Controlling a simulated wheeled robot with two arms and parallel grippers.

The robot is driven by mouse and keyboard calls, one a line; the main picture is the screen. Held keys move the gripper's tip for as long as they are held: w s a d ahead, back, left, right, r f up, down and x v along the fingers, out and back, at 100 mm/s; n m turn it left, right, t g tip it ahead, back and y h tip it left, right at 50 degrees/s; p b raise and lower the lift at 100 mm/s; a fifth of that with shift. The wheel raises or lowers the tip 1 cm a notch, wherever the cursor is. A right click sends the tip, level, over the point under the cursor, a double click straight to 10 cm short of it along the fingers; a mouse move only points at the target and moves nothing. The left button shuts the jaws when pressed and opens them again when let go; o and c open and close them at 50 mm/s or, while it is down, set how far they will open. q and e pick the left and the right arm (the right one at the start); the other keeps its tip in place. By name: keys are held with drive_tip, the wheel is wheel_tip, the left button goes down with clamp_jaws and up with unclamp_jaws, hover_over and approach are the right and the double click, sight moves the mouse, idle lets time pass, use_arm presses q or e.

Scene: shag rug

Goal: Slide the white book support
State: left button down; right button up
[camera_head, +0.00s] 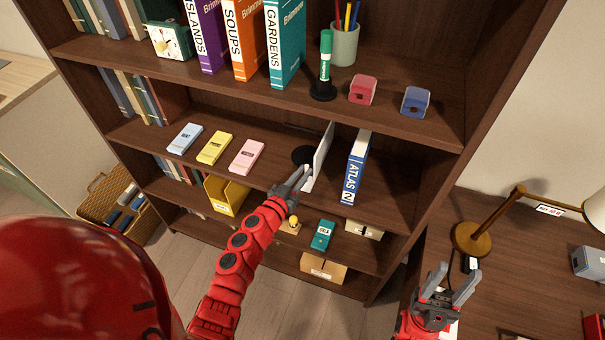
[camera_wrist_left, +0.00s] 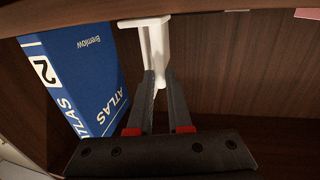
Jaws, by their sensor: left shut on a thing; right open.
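The white book support (camera_head: 321,154) stands upright on the second shelf, just left of the blue ATLAS 2 book (camera_head: 356,167). A round black patch, perhaps its base, lies at its left. My left gripper (camera_head: 304,172) reaches in from the front and is shut on the support's front edge. My right gripper (camera_head: 448,284) is open and empty, near the desk at the lower right.
Blue (camera_head: 185,138), yellow (camera_head: 214,147) and pink (camera_head: 246,156) boxes lie left of the support on the same shelf. The shelf's right side panel (camera_head: 432,190) stands beyond the atlas, with free shelf between. A brass lamp (camera_head: 473,238) stands on the desk (camera_head: 530,270).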

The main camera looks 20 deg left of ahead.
use_arm(q)
drive_tip(key=a, duration=0.4)
drive_tip(key=a+p, duration=0.1)
drive_tip(key=a, duration=0.7)
drive_tip(key=shift+w+p, duration=0.25)
drive_tip(key=shift+p, duration=0.05)
drive_tip(key=c, duration=0.8)
unclamp_jaws()
drive_tip(key=shift+c, duration=0.2)
drive_tip(key=shift+s+a, duration=0.15)
drive_tip(key=shift+s, duration=0.35)
drive_tip(key=b+v, duration=0.3)
drive_tip(key=v, duration=1.3)
drive_tip(key=shift+s, duration=0.2)
